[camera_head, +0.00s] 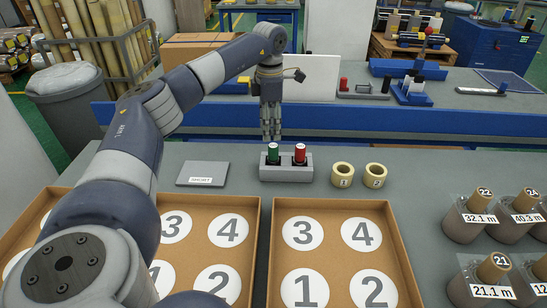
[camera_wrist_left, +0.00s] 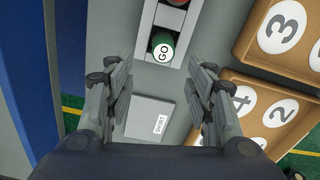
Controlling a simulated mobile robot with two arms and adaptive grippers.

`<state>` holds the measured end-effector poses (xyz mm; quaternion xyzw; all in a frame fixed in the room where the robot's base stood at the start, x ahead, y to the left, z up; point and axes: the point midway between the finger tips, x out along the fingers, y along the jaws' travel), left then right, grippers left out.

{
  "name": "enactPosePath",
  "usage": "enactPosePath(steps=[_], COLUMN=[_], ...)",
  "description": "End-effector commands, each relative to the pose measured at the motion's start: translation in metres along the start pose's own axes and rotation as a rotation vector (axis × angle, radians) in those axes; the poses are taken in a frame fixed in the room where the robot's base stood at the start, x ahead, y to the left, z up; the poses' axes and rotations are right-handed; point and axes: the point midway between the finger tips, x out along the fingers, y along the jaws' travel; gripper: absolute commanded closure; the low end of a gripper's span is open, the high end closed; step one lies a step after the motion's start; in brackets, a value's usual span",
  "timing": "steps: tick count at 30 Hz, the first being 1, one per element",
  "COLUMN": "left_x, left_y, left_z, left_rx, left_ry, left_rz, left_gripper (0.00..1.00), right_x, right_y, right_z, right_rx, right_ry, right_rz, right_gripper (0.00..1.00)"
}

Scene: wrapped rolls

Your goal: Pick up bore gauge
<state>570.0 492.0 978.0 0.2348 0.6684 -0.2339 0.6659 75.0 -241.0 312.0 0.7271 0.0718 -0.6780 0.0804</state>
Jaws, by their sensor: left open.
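The bore gauge parts are a green cylinder (camera_head: 273,155) and a red cylinder (camera_head: 299,154), upright in a grey holder (camera_head: 286,174) on the table. In the left wrist view the green cylinder (camera_wrist_left: 162,47) shows a white "GO" label on top, and the red one (camera_wrist_left: 177,2) is cut off by the top edge. My left gripper (camera_head: 271,136) points down just above or behind the green cylinder. In the wrist view its open fingers (camera_wrist_left: 161,68) stand apart with nothing between them, the green top lying just past the tips. My right gripper is out of view.
A grey plate marked "SHORT" (camera_head: 202,173) lies left of the holder. Two cream rings (camera_head: 343,175) (camera_head: 375,175) stand to its right. Cardboard trays with numbered circles (camera_head: 333,204) lie in front. Labelled wrapped rolls (camera_head: 465,222) stand at the right. A blue rail (camera_head: 430,123) runs behind.

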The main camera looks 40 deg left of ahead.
Motion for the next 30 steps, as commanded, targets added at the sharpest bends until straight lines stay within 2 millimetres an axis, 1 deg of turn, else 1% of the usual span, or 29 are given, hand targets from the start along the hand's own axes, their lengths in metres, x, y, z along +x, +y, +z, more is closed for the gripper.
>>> enactPosePath(steps=[1,3,8,11,15,18,21,26,27,29,30], left_x=[0.008,0.016,0.027,0.039,0.06,0.071,0.076,0.076,0.076,0.076,0.076], left_y=[0.0,0.0,-0.001,-0.003,-0.005,-0.004,-0.004,-0.004,-0.004,-0.004,-0.004], left_z=[0.0,0.0,0.001,0.005,0.009,0.01,0.01,0.01,0.01,0.01,0.01], left_rx=[0.0,-0.001,-0.001,-0.001,-0.002,-0.002,-0.002,-0.002,-0.002,-0.002,-0.002], left_ry=[0.002,0.0,-0.001,0.001,0.0,-0.002,-0.003,-0.004,-0.004,-0.004,-0.004], left_rz=[-0.001,-0.001,-0.001,-0.002,-0.002,-0.001,-0.001,0.0,0.0,0.0,0.0], left_gripper=[0.51,0.51,0.51,0.51,0.51,0.51,0.51,0.51,0.53,0.66,0.75], right_x=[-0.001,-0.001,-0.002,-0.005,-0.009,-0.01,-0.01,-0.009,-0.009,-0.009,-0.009], right_y=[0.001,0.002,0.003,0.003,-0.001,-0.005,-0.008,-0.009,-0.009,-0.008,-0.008], right_z=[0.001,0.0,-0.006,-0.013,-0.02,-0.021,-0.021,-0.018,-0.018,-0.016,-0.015], right_rx=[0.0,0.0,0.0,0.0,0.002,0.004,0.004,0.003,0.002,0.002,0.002], right_ry=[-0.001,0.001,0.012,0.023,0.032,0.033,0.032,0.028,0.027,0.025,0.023], right_rz=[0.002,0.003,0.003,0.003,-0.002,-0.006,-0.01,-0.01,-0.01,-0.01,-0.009], right_gripper=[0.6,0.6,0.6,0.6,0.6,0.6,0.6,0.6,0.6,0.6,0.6])
